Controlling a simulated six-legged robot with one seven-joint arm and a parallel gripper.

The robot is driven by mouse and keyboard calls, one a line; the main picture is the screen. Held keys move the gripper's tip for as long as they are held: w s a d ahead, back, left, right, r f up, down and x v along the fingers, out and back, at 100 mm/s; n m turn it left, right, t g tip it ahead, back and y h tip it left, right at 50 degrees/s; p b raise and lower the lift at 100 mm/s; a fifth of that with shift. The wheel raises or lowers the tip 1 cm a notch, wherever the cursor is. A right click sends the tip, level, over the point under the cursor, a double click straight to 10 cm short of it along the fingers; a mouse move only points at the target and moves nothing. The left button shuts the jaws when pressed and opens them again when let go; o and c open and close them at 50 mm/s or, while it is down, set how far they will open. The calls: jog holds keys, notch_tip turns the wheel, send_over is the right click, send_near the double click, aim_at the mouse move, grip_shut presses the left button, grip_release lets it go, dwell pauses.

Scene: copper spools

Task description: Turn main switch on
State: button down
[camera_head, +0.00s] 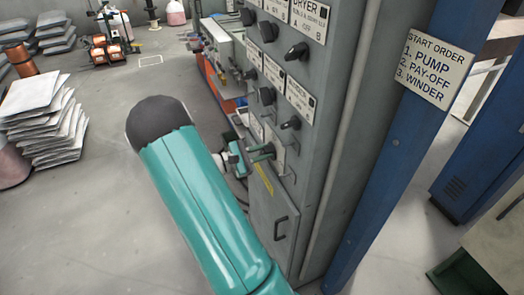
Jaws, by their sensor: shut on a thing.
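A grey control cabinet (333,105) stands in the middle right, its switch panel facing left. Several black rotary knobs show on it, among them an upper knob (297,51) and a lower knob (291,123). My gripper (263,153) is at the bottom of the panel, just above a yellow label (263,178). Its green fingers are shut on a switch there. The switch itself is mostly hidden by the fingers, and its angle cannot be told. The plates near it are too small to read. My teal arm crosses in front from below.
A cabinet door with a dark handle (281,228) is below the gripper. A blue post (400,140) with a start order sign (436,67) stands at right. Stacked sheets (45,120) and an orange machine (105,45) are at left. Grey floor between is clear.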

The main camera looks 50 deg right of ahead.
jog(key=m, duration=0.4)
jog(key=f+m, duration=0.1)
jog(key=m, duration=0.3)
jog(key=f+m, duration=0.1)
jog(key=m, duration=0.3)
jog(key=shift+s+a+f, duration=0.1)
jog(key=shift+s+a, duration=0.25)
jog(key=shift+s, duration=0.05)
jog(key=c, duration=1.3)
grip_release()
jog(key=v, duration=1.3)
jog(key=shift+w+a, duration=0.1)
jog(key=shift+a, duration=0.25)
